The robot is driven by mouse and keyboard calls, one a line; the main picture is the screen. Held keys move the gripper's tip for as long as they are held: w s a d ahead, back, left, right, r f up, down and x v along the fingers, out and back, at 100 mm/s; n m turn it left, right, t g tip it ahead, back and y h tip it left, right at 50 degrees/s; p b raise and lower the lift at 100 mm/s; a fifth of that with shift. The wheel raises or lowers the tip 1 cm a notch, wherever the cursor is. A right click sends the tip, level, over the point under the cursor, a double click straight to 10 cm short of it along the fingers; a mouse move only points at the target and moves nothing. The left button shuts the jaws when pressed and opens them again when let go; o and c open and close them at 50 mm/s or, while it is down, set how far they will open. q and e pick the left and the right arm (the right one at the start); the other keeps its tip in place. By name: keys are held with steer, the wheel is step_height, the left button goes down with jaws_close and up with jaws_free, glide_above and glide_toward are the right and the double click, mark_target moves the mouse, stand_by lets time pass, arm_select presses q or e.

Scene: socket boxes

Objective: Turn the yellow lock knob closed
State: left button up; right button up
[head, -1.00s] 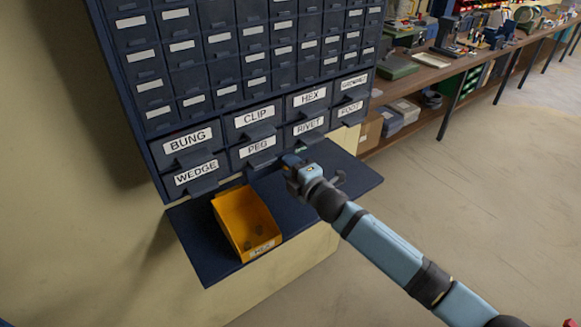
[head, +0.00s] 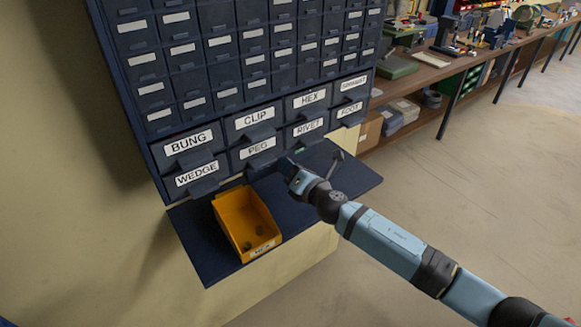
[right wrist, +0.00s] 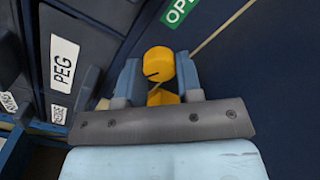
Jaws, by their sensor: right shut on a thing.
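The yellow lock knob (right wrist: 159,62) shows in the right wrist view, with a dark line on its face. My right gripper (right wrist: 157,82) is shut on it, one blue finger on each side. More yellow shows between the fingers, nearer the palm. A green label reading "OPE", cut off by the frame edge (right wrist: 178,10), lies beyond the knob. In the head view my right gripper (head: 292,172) is at the dark shelf below the PEG and RIVET drawers, and the knob is hidden there. My left gripper is not in view.
A drawer cabinet (head: 210,84) with labelled drawers stands behind the dark shelf (head: 203,250). An orange bin (head: 228,222) with a few small dark pieces sits on the shelf, left of my right gripper. A long workbench (head: 440,66) runs along the back right.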

steer(key=shift+n, duration=0.5)
steer(key=o, duration=0.9)
steer(key=shift+o, duration=0.2)
steer(key=b+v, duration=0.1)
steer(key=v, duration=1.3)
steer(key=shift+w, duration=0.1)
steer(key=s+d+f+m+g+h+p, duration=0.1)
steer(key=s+d+f+m+h, duration=0.2)
steer(key=s+f+m, duration=0.7)
steer(key=s+d+f+m+g+h, duration=0.2)
steer(key=s+d+f+m, duration=0.6)
steer(key=s+m, duration=0.8)
step_height(320, 180, down, 3)
steer(key=m+h, duration=0.2)
steer(key=m, duration=0.4)
steer(key=shift+d+g+p, duration=0.3)
steer(key=shift+d+p, duration=0.05)
